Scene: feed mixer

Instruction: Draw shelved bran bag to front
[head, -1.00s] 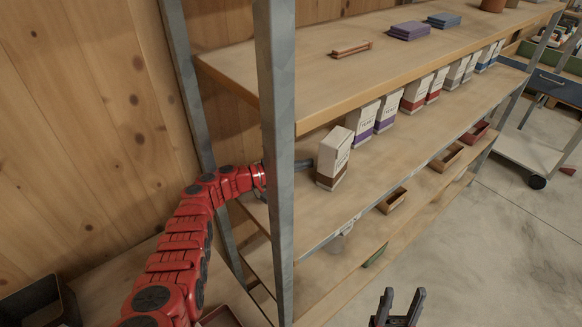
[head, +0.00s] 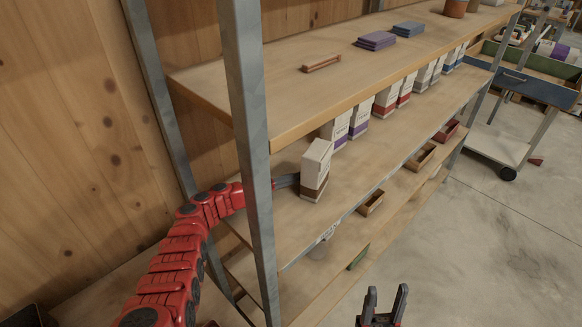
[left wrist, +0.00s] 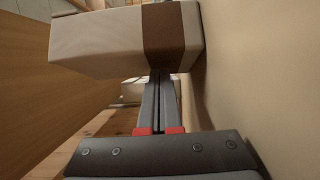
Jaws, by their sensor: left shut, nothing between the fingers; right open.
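The bran bag (head: 314,172), white with a brown band at its base, stands on the middle shelf (head: 345,193) near the left upright, forward of the row of other bags. In the left wrist view the bag (left wrist: 100,42) lies sideways across the top. My left gripper (head: 288,181) reaches in past the upright to the bag's left side. Its fingers are shut with nothing between them; their tips (left wrist: 160,76) meet the bag's edge in the wrist view, and whether they touch it I cannot tell. My right gripper (head: 385,298) is open and empty, low in front of the shelves.
The metal upright (head: 247,140) stands in front of my left arm. Purple-banded bags (head: 358,120) and red-banded bags (head: 387,98) stand further along the shelf. Small wooden trays (head: 371,202) lie on the shelf below.

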